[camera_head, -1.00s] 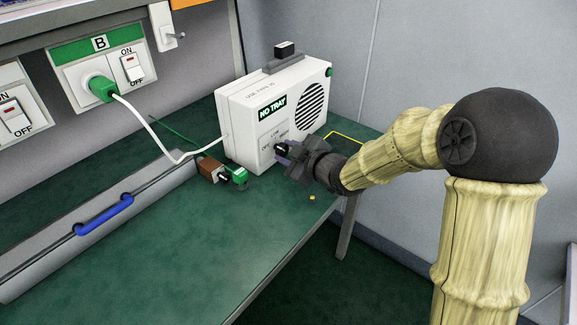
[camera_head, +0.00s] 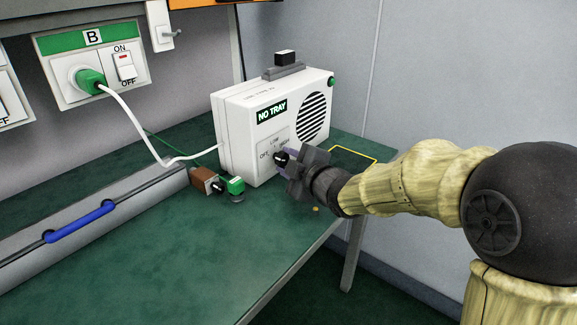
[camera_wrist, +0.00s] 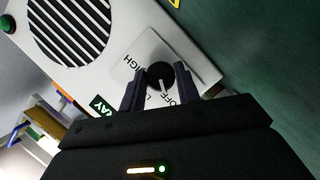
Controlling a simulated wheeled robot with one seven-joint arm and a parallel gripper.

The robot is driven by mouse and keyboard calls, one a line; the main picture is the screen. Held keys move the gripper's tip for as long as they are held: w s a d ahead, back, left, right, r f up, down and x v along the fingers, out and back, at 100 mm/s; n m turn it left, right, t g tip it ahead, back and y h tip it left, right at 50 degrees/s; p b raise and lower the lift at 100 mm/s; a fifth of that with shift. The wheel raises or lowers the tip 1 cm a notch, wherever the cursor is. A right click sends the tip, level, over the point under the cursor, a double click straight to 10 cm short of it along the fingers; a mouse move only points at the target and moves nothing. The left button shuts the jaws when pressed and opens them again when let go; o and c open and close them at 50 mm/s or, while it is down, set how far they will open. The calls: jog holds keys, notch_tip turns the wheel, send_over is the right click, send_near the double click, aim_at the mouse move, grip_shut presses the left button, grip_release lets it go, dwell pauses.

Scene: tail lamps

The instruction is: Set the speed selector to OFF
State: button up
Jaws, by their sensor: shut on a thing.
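The white box-shaped device (camera_head: 243,130) with a round speaker grille stands on the green bench. Its speed selector (camera_wrist: 161,75) is a black round knob with a white pointer line, beside the labels OFF, LOW and HIGH. In the wrist view the pointer lies between LOW (camera_wrist: 152,97) and OFF (camera_wrist: 183,96). My gripper (camera_wrist: 158,84) is at the knob, one dark finger on each side, shut on it. In the head view my gripper (camera_head: 288,160) meets the device's front face and partly hides the knob and labels.
A brown block (camera_head: 204,179) and a small green-topped part (camera_head: 234,186) lie on the bench left of my gripper. A white cable runs from the green plug (camera_head: 90,80) in wall panel B to the device.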

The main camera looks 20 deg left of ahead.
jog(key=o, duration=1)
jog(key=shift+p+v, duration=2.35)
jog(key=shift+v, duration=6.35)
